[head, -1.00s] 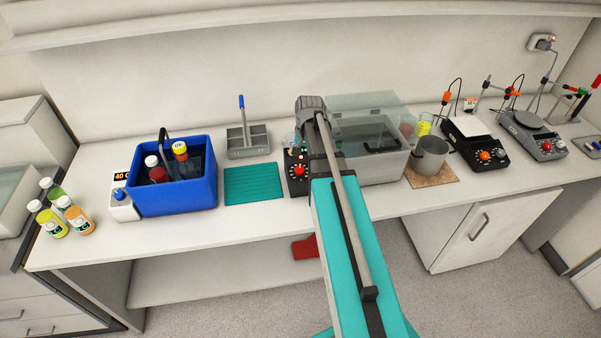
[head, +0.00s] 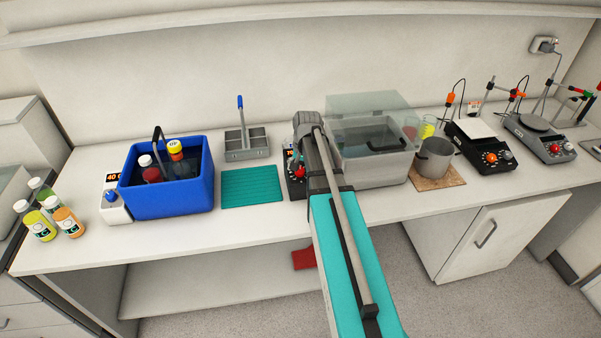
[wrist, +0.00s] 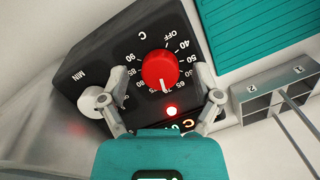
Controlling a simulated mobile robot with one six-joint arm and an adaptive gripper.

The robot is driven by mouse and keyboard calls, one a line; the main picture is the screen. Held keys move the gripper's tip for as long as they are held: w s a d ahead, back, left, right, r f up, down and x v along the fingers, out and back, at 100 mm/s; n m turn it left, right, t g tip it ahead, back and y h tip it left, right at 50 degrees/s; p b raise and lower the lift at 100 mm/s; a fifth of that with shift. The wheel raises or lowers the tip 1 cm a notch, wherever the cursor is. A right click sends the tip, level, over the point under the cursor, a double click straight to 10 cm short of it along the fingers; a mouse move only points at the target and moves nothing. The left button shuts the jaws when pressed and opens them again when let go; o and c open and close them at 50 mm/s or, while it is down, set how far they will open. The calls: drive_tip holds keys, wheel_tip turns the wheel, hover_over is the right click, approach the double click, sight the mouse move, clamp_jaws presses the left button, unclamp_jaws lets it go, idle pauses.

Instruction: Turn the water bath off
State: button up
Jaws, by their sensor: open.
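The water bath (head: 370,172) is a grey tub with a raised clear lid, right of my arm in the head view. Its black control panel (wrist: 110,45) fills much of the wrist view. It has a red knob (wrist: 160,70) on a temperature dial with an OFF mark at its upper right. My gripper (wrist: 162,76) is open, with one finger on each side of the red knob. I cannot tell whether they touch it.
A white MIN knob (wrist: 96,101) sits close beside the left finger. A teal mat (head: 252,186) and a grey rack (head: 246,143) lie left of the panel. A blue tub (head: 170,185) with bottles stands further left. A grey pot (head: 434,158) stands right of the bath.

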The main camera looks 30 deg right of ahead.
drive_tip(key=shift+c, duration=0.2)
clamp_jaws()
idle(0.4)
